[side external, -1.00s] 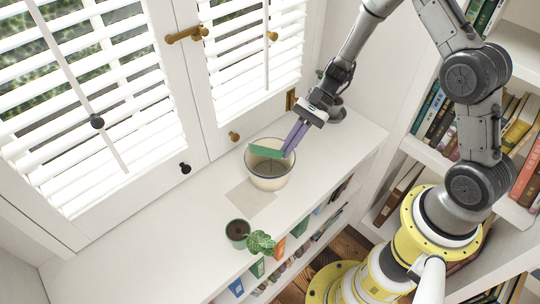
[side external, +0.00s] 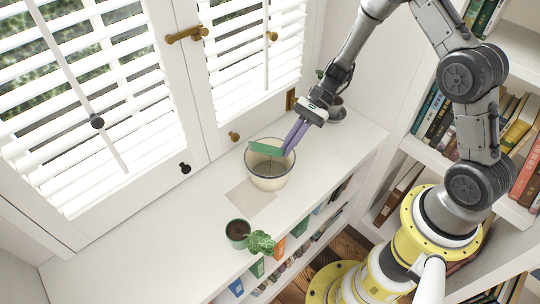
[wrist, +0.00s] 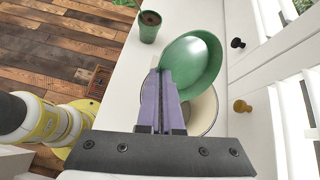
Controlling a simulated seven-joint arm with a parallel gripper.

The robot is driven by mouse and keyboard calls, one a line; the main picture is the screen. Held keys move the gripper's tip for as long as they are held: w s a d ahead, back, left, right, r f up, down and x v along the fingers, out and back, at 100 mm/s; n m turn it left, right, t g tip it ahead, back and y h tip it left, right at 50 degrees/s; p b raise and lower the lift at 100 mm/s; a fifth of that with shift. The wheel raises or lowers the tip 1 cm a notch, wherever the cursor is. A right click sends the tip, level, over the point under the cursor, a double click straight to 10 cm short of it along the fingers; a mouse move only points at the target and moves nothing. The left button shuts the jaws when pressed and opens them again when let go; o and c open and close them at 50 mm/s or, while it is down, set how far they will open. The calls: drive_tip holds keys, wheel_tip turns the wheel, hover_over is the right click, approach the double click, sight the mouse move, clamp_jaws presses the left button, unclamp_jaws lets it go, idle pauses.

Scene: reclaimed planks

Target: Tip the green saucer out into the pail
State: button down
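The green saucer (side external: 264,149) is held steeply tilted over the mouth of the cream pail (side external: 270,182). My gripper (side external: 288,150) has its purple fingers shut on the saucer's rim. In the wrist view the saucer (wrist: 198,60) shows a bare green face beyond the fingertips (wrist: 161,76), with nothing seen on it. The pail (wrist: 209,112) is partly hidden there behind the saucer and fingers. The pail stands upright on the white shelf top; its inside looks tan, and I cannot make out any contents.
A green pot (side external: 237,233) with a leafy plant (side external: 261,243) stands near the shelf's front edge. A flat beige square (side external: 250,197) lies beside the pail. A dark pot (side external: 336,112) is behind my gripper. Shuttered windows with knobs line the back. The shelf's left end is clear.

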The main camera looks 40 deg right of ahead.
drive_tip(key=shift+w+d+r+m+g+y, duration=0.1)
drive_tip(key=shift+w+d+m+g+y, duration=0.2)
drive_tip(key=shift+y, duration=0.4)
drive_tip(key=shift+w+d+r+m+g+y, duration=0.1)
drive_tip(key=shift+d+y, duration=0.25)
drive_tip(key=shift+y, duration=0.35)
idle(2.2)
drive_tip(key=shift+s+a+n+t+h, duration=0.3)
drive_tip(key=shift+a+h, duration=0.2)
drive_tip(key=shift+h, duration=0.4)
drive_tip(key=shift+s+a+f+t+h, duration=0.2)
drive_tip(key=shift+a+f+t+h, duration=0.1)
drive_tip(key=shift+h, duration=0.6)
drive_tip(key=shift+a, duration=0.1)
drive_tip(key=s+a+f+n+t+h, duration=0.1)
drive_tip(key=s+a+t+h, duration=0.3)
drive_tip(key=a+h, duration=0.4)
drive_tip(key=shift+s+a+f+n, duration=0.15)
drive_tip(key=shift+s+f+n, duration=0.15)
drive_tip(key=shift+s+n, duration=0.25)
